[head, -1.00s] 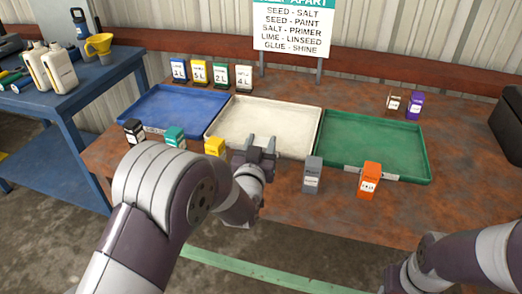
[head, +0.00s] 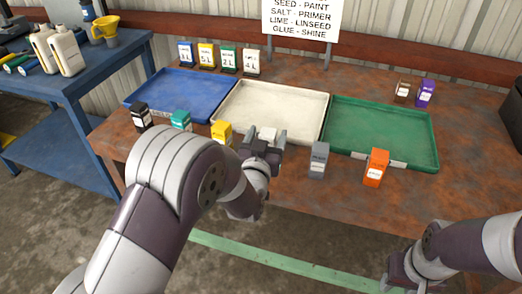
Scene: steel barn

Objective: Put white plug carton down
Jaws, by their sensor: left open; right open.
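The white plug carton (head: 267,133) shows as a small white top between the fingers of my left gripper (head: 266,140), at the front edge of the white tray (head: 300,141). The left gripper is open around it. The carton's lower part is hidden by the gripper, so I cannot see what it rests on. My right gripper (head: 398,272) is open and empty, low at the right, in front of the table.
A blue tray (head: 178,94) and a green tray (head: 380,133) flank the white one. Black (head: 141,117), teal (head: 181,121), yellow (head: 221,132), grey (head: 319,160) and orange (head: 376,167) cartons stand along the front. Brown (head: 402,90) and purple (head: 426,93) cartons stand behind the green tray.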

